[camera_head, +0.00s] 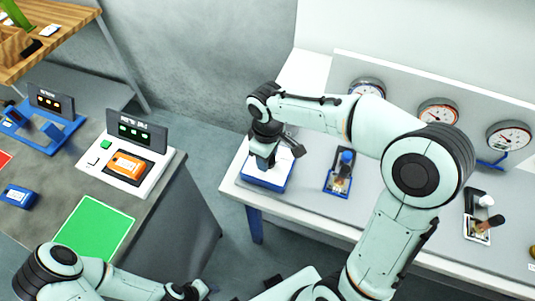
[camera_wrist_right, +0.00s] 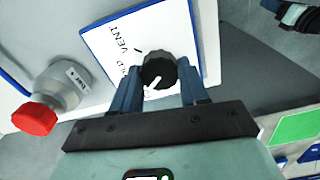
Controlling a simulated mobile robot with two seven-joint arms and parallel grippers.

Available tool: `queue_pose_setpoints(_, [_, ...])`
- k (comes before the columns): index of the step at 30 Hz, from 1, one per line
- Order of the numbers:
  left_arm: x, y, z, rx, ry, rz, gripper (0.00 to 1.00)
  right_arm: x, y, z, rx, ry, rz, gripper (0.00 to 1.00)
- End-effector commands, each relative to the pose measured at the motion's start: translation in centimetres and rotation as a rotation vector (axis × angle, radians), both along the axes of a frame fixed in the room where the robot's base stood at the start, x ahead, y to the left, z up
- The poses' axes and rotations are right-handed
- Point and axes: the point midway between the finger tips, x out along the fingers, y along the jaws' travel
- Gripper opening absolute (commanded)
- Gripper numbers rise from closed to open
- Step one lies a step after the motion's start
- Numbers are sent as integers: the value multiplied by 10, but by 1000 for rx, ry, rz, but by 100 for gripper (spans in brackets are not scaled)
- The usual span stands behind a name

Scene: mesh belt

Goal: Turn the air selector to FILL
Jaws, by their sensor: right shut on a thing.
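The air selector is a black knob (camera_wrist_right: 158,72) with a white pointer line, on a white blue-edged plate (camera_wrist_right: 98,45). The plate reads VENT at the upper left in the right wrist view, with a partly hidden word below it ending in LD. No FILL label is readable. The pointer slants to the lower left, towards the left finger. My right gripper (camera_wrist_right: 161,88) is shut on the knob, one blue finger on each side. In the head view my right gripper (camera_head: 266,163) is over the blue-sided box (camera_head: 262,184). My left gripper (camera_head: 196,290) is at the bottom edge, its jaws unclear.
A grey fitting with a red cap (camera_wrist_right: 35,118) stands close to the left of the plate. In the head view, gauges (camera_head: 438,113) line the back panel and a small blue-knobbed unit (camera_head: 340,180) stands right of the box. Another bench (camera_head: 150,210) is on the left.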

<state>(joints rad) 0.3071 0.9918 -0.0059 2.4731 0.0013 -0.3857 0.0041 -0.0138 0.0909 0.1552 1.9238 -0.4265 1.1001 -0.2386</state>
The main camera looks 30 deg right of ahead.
Motion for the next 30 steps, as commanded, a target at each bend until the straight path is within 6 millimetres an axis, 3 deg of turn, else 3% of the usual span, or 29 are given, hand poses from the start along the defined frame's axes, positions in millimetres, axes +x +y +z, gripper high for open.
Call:
queue_pose_setpoints(9, [2,0,2,0,-2,0,43,0,0,0,0,0,124,14])
queue_pose_setpoints(26, [2,0,3,0,-2,0,43,0,0,0,-1,-1,149,14])
queue_pose_setpoints(27, [2,0,3,0,-2,0,43,0,0,0,-1,-1,149,57])
queue_pose_setpoints(28, [2,0,3,0,-2,0,43,0,0,0,-1,-1,149,67])
queue_pose_setpoints(30, [2,0,3,0,-2,0,43,0,0,0,0,-1,148,70])
